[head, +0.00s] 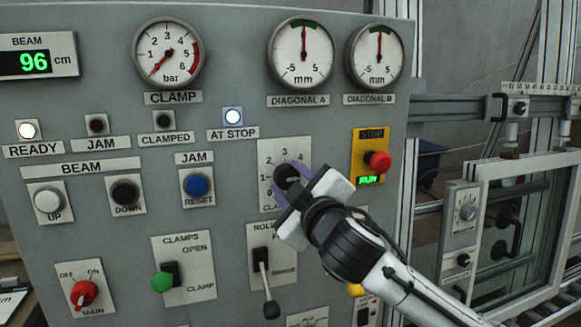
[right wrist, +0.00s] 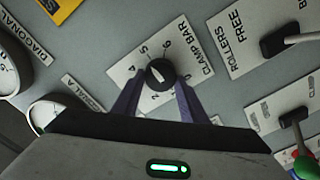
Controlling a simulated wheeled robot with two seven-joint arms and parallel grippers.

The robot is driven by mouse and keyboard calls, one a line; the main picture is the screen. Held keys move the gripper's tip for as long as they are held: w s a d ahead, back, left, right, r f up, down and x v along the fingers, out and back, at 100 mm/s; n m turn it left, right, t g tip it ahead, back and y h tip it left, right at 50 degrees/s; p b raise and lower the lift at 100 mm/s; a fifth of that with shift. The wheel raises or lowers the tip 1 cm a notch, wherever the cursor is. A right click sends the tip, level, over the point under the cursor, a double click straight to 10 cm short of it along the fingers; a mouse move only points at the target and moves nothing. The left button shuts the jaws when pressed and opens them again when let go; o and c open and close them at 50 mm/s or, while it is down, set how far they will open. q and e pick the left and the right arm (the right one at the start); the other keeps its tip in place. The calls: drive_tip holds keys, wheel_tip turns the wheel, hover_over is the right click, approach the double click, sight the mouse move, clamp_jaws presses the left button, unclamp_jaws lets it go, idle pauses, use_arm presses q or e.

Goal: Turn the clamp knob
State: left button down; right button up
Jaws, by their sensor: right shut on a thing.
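The black clamp knob (head: 284,174) sits on a white numbered plate (head: 270,153) in the middle of the grey panel. In the right wrist view the knob (right wrist: 160,74) has a white mark, and its plate reads CLAMP BAR. My right gripper (head: 291,179) is shut on the knob, its two purple fingers on either side; it partly hides the plate in the head view. The clamp gauge (head: 168,53) has its red needle pointing down-left, at the low end of the scale. My left gripper is not in view.
A red stop button (head: 377,162) is right of the plate, close above my wrist. A black-handled lever (head: 265,283) is below the knob. The blue reset button (head: 198,186) is to the left. A framed machine (head: 478,165) stands beyond the panel's right edge.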

drive_tip(key=shift+r+n+p, duration=0.1)
drive_tip(key=shift+n+p, duration=0.7)
drive_tip(key=shift+n, duration=0.2)
drive_tip(key=n+p, duration=0.3)
drive_tip(key=n, duration=0.1)
drive_tip(key=shift+f, duration=0.2)
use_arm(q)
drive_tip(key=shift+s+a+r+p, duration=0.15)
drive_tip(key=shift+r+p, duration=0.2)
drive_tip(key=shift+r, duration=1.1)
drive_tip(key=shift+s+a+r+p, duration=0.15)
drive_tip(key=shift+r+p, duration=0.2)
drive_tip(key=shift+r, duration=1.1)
use_arm(e)
drive_tip(key=shift+f+n, duration=0.1)
drive_tip(key=shift+n, duration=1)
drive_tip(key=o, duration=1.1)
drive_tip(key=shift+s, duration=0.1)
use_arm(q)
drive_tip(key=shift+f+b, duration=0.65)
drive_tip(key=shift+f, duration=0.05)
use_arm(e)
drive_tip(key=v, duration=1)
drive_tip(key=shift+s, duration=0.1)
